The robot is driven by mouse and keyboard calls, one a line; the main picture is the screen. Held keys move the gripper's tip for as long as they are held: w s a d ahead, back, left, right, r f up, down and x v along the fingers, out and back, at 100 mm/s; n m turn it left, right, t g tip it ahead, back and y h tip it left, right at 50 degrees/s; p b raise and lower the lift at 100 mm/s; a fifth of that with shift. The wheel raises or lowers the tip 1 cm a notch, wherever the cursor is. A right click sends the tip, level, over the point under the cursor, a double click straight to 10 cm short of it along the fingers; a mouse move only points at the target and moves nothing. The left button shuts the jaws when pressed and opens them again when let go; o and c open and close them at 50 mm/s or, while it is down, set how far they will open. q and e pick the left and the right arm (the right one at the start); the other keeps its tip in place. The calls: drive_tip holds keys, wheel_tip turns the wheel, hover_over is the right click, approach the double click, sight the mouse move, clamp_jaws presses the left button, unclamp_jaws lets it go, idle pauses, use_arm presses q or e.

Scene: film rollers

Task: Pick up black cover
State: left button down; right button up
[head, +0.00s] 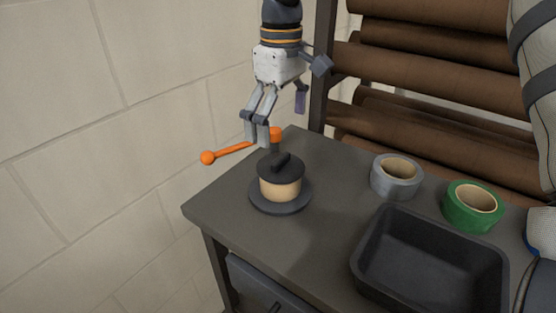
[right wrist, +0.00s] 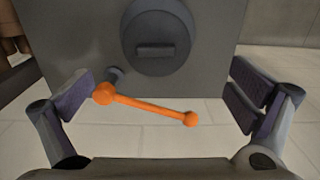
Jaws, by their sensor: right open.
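The black cover (head: 281,168), a round lid with a bar-shaped knob, sits on a beige roll (head: 281,188) on a dark round base near the table's left end. In the right wrist view the cover (right wrist: 157,22) shows from above at the top centre, its bar facing me. My right gripper (head: 279,119) is open and empty, above and behind the cover in the head view, apart from it. In the right wrist view the jaws (right wrist: 170,100) are spread wide, with the cover beyond them. My left gripper is not in view.
An orange ball-ended lever (head: 232,152) juts past the table's back-left edge, close under my right gripper. A grey tape roll (head: 382,188), a green tape roll (head: 456,217) and an empty black tray (head: 375,213) are to the right. A rack of brown rollers (head: 420,70) stands behind.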

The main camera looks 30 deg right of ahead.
sight(281, 157)
drive_tip(key=f, duration=0.9)
drive_tip(key=shift+w+d, duration=0.2)
drive_tip(key=shift+w, duration=0.1)
drive_tip(key=shift+c, duration=0.2)
